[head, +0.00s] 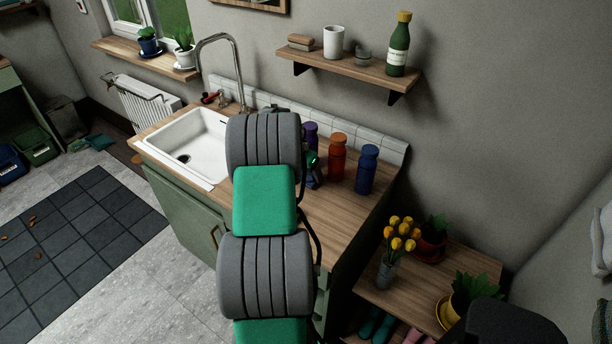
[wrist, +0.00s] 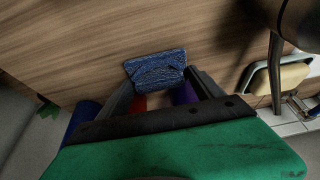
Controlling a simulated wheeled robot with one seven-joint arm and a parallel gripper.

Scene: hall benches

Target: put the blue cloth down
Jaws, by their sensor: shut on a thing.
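The blue cloth (wrist: 155,70) shows in the wrist view as a small dark-blue, folded, textured piece. My gripper (wrist: 160,85) is shut on it, with a finger at each side. The wooden counter (wrist: 90,40) fills the view behind the cloth. I cannot tell whether the cloth touches the wood or hangs above it. In the head view my arm covers the cloth and most of the gripper; the wooden counter (head: 326,219) shows to the right of the arm.
Orange-red (head: 337,158) and blue (head: 366,170) bottles stand on the counter by the tiled wall, with a purple one (head: 311,134) partly hidden. A white sink (head: 193,142) with a tall tap is at the left. Bare wood lies in front of the bottles.

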